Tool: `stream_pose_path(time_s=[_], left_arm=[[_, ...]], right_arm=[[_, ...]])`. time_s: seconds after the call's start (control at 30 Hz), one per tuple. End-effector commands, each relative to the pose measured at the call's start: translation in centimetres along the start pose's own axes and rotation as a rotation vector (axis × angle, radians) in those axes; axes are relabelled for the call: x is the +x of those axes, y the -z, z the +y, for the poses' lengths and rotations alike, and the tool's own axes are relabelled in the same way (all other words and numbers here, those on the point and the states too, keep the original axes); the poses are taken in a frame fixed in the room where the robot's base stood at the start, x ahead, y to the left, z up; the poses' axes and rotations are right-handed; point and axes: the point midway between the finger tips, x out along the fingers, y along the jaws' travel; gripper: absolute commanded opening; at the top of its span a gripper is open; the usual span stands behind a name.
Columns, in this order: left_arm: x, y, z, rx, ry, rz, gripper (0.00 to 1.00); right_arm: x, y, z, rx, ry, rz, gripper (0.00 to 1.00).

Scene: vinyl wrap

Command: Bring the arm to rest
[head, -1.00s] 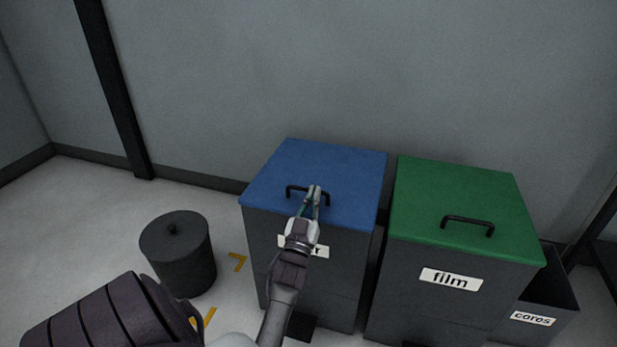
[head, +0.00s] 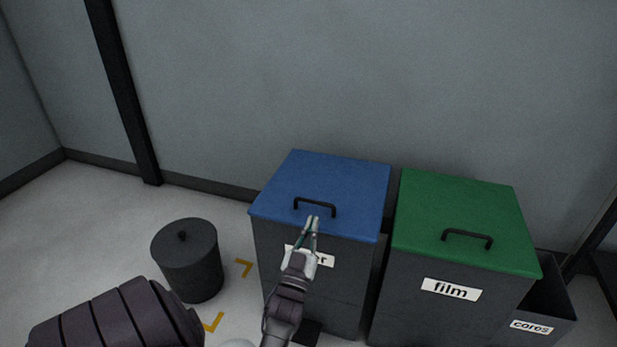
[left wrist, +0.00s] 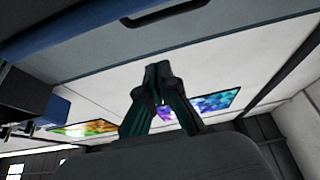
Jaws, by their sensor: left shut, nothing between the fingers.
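My left gripper (head: 312,222) is shut and empty in the head view, in front of the blue-lidded bin. Its fingertips show just below the black handle (head: 315,205) on the blue lid (head: 338,181); they look apart from it. In the left wrist view the gripper's two dark fingers (left wrist: 158,72) meet at their tips, and a dark handle (left wrist: 165,12) shows above them. The lid lies shut on the dark bin, and my gripper hides part of its white label (head: 325,259). My right gripper is not in view.
A bin with a green lid (head: 465,205) labelled "film" stands to the right, with an open dark box (head: 550,300) labelled "cores" beside it. A small round lidded bin (head: 190,265) stands on the left. Open floor lies around that bin.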

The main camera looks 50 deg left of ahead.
Motion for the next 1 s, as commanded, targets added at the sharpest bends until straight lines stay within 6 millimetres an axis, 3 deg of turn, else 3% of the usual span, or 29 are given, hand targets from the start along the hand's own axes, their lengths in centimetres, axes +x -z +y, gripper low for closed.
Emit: stream_pose_path(time_s=[0.2,0.57,0.67,0.77,0.9,1.0], left_arm=[[-2.3,-0.2,0.0,0.001,-0.001,0.001,0.00],[-2.3,0.1,0.5,0.002,-0.016,-0.014,0.00],[-1.6,1.0,2.4,0.001,-0.068,-0.068,0.00],[-1.6,2.4,6.2,-0.004,-0.163,-0.174,0.00],[-4.1,4.3,12.2,-0.015,-0.318,-0.350,0.00],[-6.3,5.4,15.1,-0.019,-0.405,-0.445,0.00]], right_arm=[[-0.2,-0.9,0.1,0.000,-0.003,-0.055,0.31],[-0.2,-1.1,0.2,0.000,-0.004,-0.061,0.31],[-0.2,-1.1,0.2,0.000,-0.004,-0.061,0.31],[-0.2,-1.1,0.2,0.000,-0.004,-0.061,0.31],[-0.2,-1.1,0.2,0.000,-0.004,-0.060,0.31],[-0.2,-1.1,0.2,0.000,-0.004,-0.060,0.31]])
